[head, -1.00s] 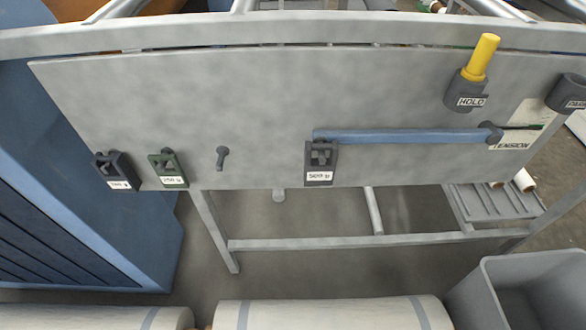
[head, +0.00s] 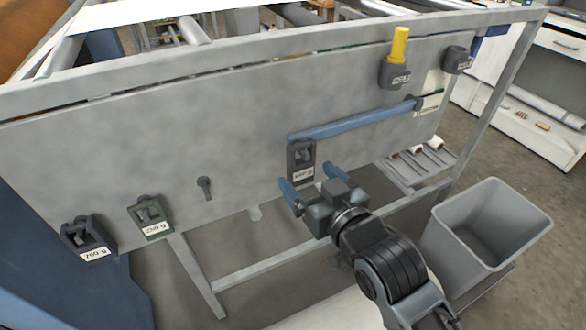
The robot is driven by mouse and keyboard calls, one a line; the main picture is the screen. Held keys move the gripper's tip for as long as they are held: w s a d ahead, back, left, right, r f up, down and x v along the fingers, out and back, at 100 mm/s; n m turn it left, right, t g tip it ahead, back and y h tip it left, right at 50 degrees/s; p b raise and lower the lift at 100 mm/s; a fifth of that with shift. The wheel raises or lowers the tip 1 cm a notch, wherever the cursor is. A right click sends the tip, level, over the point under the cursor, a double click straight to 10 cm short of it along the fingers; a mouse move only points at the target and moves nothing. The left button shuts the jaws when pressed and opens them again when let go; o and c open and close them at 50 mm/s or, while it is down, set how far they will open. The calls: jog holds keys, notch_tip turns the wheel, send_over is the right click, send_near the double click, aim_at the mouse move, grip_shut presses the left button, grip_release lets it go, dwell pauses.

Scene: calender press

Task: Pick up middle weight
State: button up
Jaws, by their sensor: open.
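Three labelled weights show along the grey panel (head: 240,140) in the head view. A dark weight (head: 88,238) hangs at the far left, and a green weight (head: 150,218), the middle one in the row, is to its right. Another dark weight (head: 301,160) hangs at the left end of the blue lever (head: 355,124). My gripper (head: 311,181) is open, its blue fingers spread just below and in front of the weight on the lever. No weight is held between the fingers. The gap in depth to that weight is hard to tell.
A bare peg (head: 204,187) sticks out between the green weight and the lever. A yellow-handled holder (head: 396,65) is at the upper right. A grey bin (head: 487,222) stands at the lower right. Frame legs (head: 197,280) stand under the panel.

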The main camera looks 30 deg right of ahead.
aim_at(303, 167)
jog(key=w, duration=0.2)
jog(key=w+f, duration=0.1)
jog(key=w, duration=0.1)
jog(key=w+p, duration=0.1)
jog(key=w, duration=0.1)
jog(key=shift+w+d+f, duration=0.2)
jog(key=shift+w+d, duration=0.05)
jog(key=shift+w, duration=0.15)
jog(key=c, duration=1.5)
jog(key=shift+r, duration=0.1)
jog(key=shift+r, duration=0.4)
jog(key=s+b, duration=0.1)
jog(key=s, duration=1.1)
jog(key=s+b, duration=0.1)
jog(key=s, duration=0.5)
jog(key=shift+r+b, duration=0.3)
